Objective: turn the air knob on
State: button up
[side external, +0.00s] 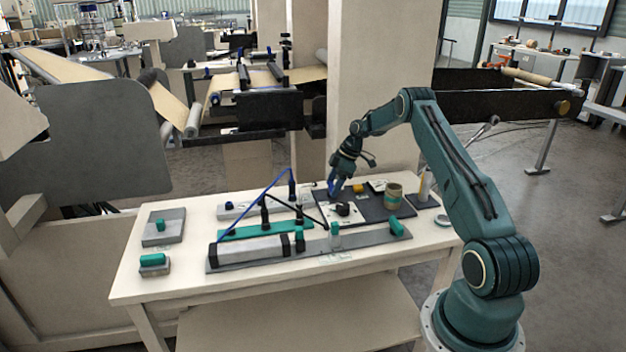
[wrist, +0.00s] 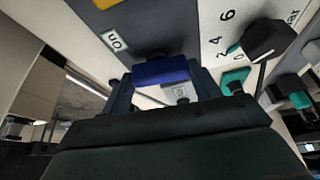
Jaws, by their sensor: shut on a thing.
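The blue air knob (wrist: 161,71) is between my fingertips in the wrist view, on a panel with an "on" label (wrist: 114,41) beside it. My gripper (wrist: 163,82) is shut on the knob; its wide dark body hides the lower part of that view. In the side view my gripper (side external: 334,193) reaches down to the left edge of the panel at the back of the table. Blue shows at its tip there, but the knob's handle direction is too small to read.
A black dial knob (wrist: 268,40) with a number scale is close to the right. Black posts (side external: 265,212) with blue tubing (side external: 278,180) stand left.

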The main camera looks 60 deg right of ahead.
jog(key=shift+n, duration=0.4)
jog(key=o, duration=1)
jog(key=shift+r, duration=0.15)
jog(key=v, duration=1.3)
jog(key=shift+d+r, duration=0.2)
